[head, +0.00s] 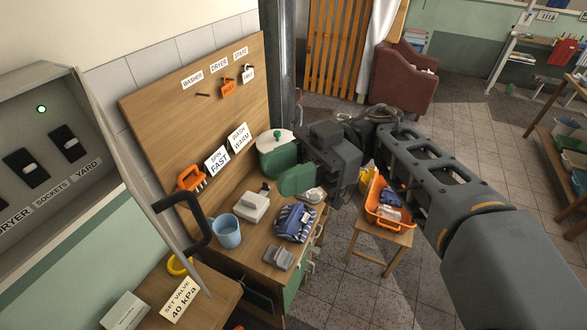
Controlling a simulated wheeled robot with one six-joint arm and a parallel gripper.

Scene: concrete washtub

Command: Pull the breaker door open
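The grey breaker box (38,150) is at the left edge, with its switches and a lit green lamp showing. Its door (128,165) stands swung out from the box, seen almost edge-on, slanting down to the right. The black bar handle (207,228) sticks out from the door's outer side. My gripper (285,174) is right of the handle and clearly apart from it, above the bench in the picture. Its green fingers look spread with nothing between them, though the green behind makes their outline hard to read. The door's outer face is mostly hidden.
A wooden bench (262,262) below holds a blue mug (226,231), a striped cloth bundle (295,222) and small boxes. A pegboard panel (160,120) with labels stands behind. An orange tray (388,205) sits on a stool to the right. Tiled floor is open beyond.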

